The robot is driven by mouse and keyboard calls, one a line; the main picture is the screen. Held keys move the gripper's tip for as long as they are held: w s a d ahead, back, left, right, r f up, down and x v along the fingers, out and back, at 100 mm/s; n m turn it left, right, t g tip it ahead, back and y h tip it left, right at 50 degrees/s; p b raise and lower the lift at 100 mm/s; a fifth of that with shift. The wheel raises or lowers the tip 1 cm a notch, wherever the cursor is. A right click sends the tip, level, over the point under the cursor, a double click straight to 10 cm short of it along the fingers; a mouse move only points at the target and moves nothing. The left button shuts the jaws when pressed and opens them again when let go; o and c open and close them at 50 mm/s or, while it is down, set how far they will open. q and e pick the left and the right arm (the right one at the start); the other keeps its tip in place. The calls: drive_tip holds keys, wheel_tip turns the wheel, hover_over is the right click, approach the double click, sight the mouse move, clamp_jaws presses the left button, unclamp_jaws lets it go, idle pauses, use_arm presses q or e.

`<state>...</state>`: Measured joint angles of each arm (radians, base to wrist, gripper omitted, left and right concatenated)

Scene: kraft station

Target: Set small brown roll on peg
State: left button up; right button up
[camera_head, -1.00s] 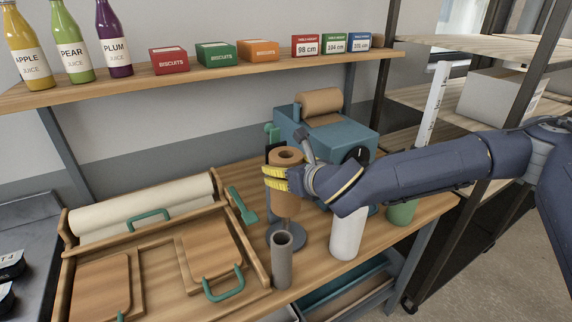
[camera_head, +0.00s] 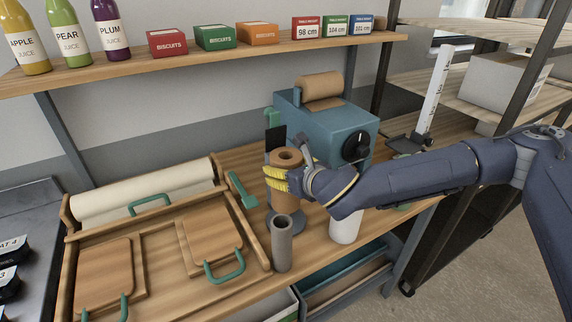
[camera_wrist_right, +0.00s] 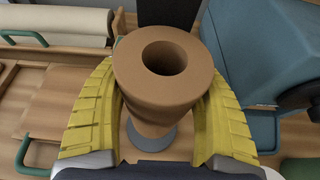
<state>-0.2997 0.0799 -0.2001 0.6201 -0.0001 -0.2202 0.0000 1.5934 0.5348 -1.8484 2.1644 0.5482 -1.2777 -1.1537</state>
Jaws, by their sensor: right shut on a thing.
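The small brown roll (camera_head: 286,201) is upright in my right gripper (camera_head: 275,179), whose yellow fingers are shut around it. In the right wrist view the roll (camera_wrist_right: 165,85) shows its open hole from above, between both fingers. The peg's round grey base (camera_head: 299,224) stands on the bench directly under the roll. It also shows in the right wrist view (camera_wrist_right: 166,139), below the roll's lower end. No peg tip shows in the hole, and I cannot tell whether the peg is inside the roll. My left gripper is not in view.
A grey tube (camera_head: 282,245) stands close in front of the peg. A white cylinder (camera_head: 346,228) stands to the right. A blue machine (camera_head: 322,128) with a brown paper roll is behind. A wooden tray (camera_head: 155,245) with lidded boards fills the left.

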sight(282, 154)
drive_tip(key=shift+f, duration=2.8)
drive_tip(key=o, duration=1.7)
drive_tip(key=shift+f, duration=0.1)
wheel_tip(282, 154, up, 10)
drive_tip(key=shift+r, duration=0.1)
